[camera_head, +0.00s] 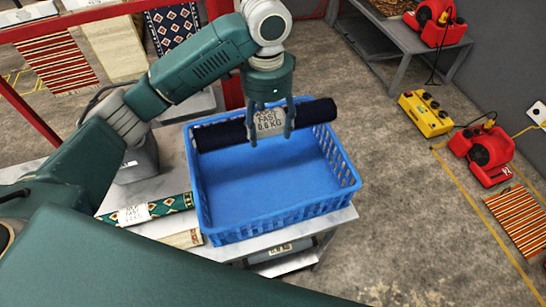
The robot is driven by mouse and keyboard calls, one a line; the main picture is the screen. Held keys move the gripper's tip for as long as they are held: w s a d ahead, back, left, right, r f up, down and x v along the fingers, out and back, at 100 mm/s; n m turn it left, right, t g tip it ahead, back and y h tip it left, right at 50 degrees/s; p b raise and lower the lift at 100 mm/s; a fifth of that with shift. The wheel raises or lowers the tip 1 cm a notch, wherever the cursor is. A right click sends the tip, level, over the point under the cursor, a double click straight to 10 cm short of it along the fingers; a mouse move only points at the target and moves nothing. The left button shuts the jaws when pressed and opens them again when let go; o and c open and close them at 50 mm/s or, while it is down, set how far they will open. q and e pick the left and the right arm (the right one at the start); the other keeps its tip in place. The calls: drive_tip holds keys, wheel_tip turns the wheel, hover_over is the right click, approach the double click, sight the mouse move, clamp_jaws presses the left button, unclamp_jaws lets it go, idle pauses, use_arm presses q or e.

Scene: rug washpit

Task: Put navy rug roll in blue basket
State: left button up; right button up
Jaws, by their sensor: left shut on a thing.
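The navy rug roll (315,113) is a dark cylinder with a pale label around its middle. My left gripper (270,138) is shut on it near the label, pointing down. The roll lies across the far part of the blue basket (203,205) in the picture, its right end reaching over the basket's back right corner. I cannot tell whether the roll touches the basket's rim or floor. The basket is open-topped with slatted sides, and its visible floor is bare. My right gripper does not show.
The basket stands on a grey table (345,215). A green patterned roll (178,204) and a beige roll (184,238) lie to its left, and a grey bucket (138,160) stands behind them. Red machines (482,148) and a yellow box (426,113) are on the floor at right.

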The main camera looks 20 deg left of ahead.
use_arm(q)
wheel_tip(320, 180, down, 8)
drive_tip(key=s, duration=0.2)
hover_over(268, 179)
wheel_tip(268, 179, down, 4)
wheel_tip(268, 179, down, 3)
drive_tip(key=shift+w+r+p, duration=0.1)
drive_tip(key=shift+p, duration=0.45)
wheel_tip(268, 179, down, 4)
drive_tip(key=shift+f, duration=0.1)
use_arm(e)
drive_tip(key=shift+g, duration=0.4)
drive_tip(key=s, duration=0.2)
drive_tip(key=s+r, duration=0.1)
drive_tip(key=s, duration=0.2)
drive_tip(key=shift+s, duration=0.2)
use_arm(q)
drive_tip(key=o, duration=1.5)
drive_tip(key=shift+f, duration=0.15)
drive_tip(key=shift+o, duration=0.2)
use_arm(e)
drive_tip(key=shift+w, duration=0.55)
